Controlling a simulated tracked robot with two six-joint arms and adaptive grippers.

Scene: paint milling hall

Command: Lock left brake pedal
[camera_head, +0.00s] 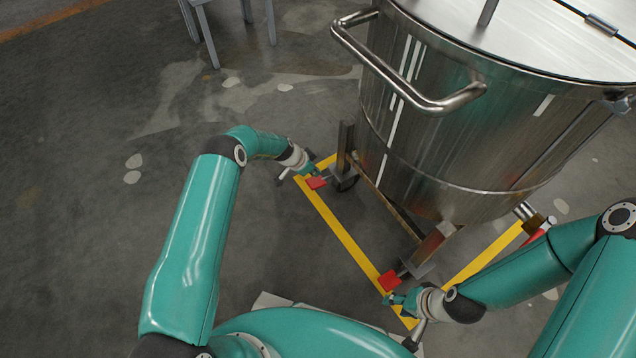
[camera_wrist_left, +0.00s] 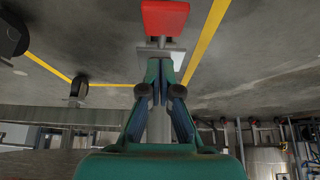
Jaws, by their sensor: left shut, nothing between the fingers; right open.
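The left brake pedal (camera_head: 316,183) is a red plate at the caster on the left side of the steel vat (camera_head: 440,120). My left gripper (camera_head: 302,170) is right beside this pedal. In the left wrist view a red pedal (camera_wrist_left: 165,18) on a grey metal bracket (camera_wrist_left: 161,54) lies just beyond my shut, empty left fingers (camera_wrist_left: 160,72). I cannot tell whether the fingertips touch the bracket. A second red pedal (camera_head: 388,281) is at the front caster. My right gripper (camera_head: 397,299) is open close to it. Whether either pedal is locked cannot be told.
Yellow floor tape (camera_head: 335,225) outlines the vat's place. The vat's tubular handle (camera_head: 410,75) juts out above the left pedal. Another red part (camera_head: 537,233) shows beside my right arm. A grey stand (camera_head: 207,30) is at the back left. The floor on the left is clear.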

